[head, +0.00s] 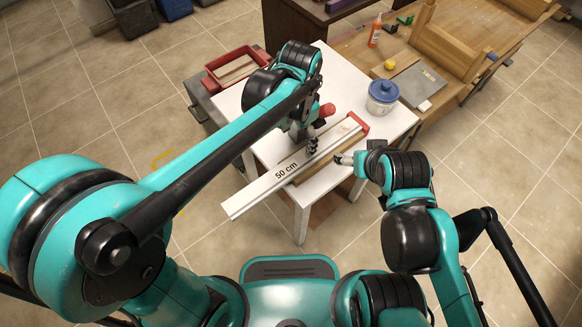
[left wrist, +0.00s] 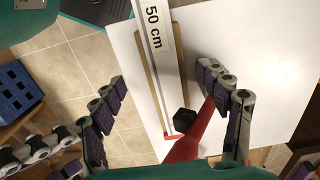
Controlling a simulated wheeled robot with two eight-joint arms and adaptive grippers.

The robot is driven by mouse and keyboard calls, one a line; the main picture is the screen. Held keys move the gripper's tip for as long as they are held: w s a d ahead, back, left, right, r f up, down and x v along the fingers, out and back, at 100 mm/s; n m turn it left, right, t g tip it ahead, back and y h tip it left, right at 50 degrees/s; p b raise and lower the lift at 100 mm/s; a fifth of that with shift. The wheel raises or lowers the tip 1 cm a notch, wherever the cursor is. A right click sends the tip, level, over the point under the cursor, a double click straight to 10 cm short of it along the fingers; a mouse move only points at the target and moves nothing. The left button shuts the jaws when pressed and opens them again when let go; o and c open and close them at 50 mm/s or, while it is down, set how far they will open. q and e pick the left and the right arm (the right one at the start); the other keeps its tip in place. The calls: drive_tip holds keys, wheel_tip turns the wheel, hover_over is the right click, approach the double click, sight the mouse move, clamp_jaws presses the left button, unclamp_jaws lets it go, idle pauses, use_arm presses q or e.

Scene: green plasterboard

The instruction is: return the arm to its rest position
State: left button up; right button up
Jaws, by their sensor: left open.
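My left gripper (head: 306,139) is open above the small white table (head: 240,118). Its fingers are spread wide in the left wrist view (left wrist: 162,82), with nothing clamped between them. Below lies a white straightedge marked 50 cm (head: 262,186) with a red end, on a light wooden strip (head: 310,172); the straightedge also shows in the left wrist view (left wrist: 152,45). A red handle-like piece (head: 327,110) is beside my left gripper; a red piece (left wrist: 196,138) with a black block crosses the lower middle of the left wrist view. My right gripper (head: 344,159) is at the table's near right edge; its jaw opening is unclear.
A red tray (head: 236,66) is at the back left. A wooden workbench (head: 450,70) behind right holds a grey sheet (head: 419,84), a yellow item and an orange bottle (head: 375,31).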

use_arm(q)
drive_tip(key=shift+a, duration=0.1)
drive_tip(key=s+a+n+t, duration=0.2)
drive_tip(key=a+n, duration=0.1)
drive_tip(key=a, duration=0.4)
drive_tip(key=s+a+r+n+t, duration=0.1)
drive_tip(key=s+a+n+t, duration=0.1)
drive_tip(key=a, duration=0.5)
drive_tip(key=s+a+r+n+t, duration=0.1)
drive_tip(key=s+a+n+t, duration=0.2)
drive_tip(key=a+n, duration=0.2)
drive_tip(key=shift+s+a+r+n, duration=0.25)
drive_tip(key=shift+s+a+n, duration=0.15)
drive_tip(key=shift+a, duration=0.65)
idle(0.9)
